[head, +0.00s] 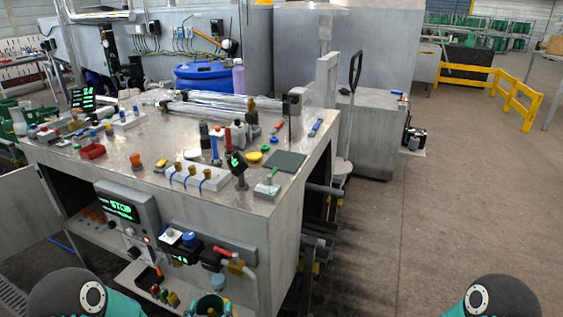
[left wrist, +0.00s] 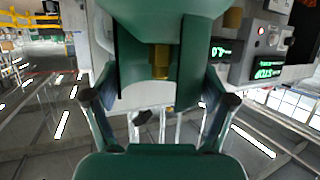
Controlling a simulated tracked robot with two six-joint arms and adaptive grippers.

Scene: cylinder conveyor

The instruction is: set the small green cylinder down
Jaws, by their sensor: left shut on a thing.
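The small green cylinder (left wrist: 165,25) fills the top middle of the left wrist view. Its green collar has an opening with a brass fitting inside. My left gripper (left wrist: 160,95) is shut on it, with one finger on each side of the collar. In the head view the cylinder's green top (head: 209,301) shows at the bottom edge, in front of the workbench, with my left gripper around it. The cylinder's lower end is out of both views, so what is under it cannot be seen. My right gripper is not in view.
A yellow rail (head: 515,98) stands farther right. The floor (head: 450,215) between is clear.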

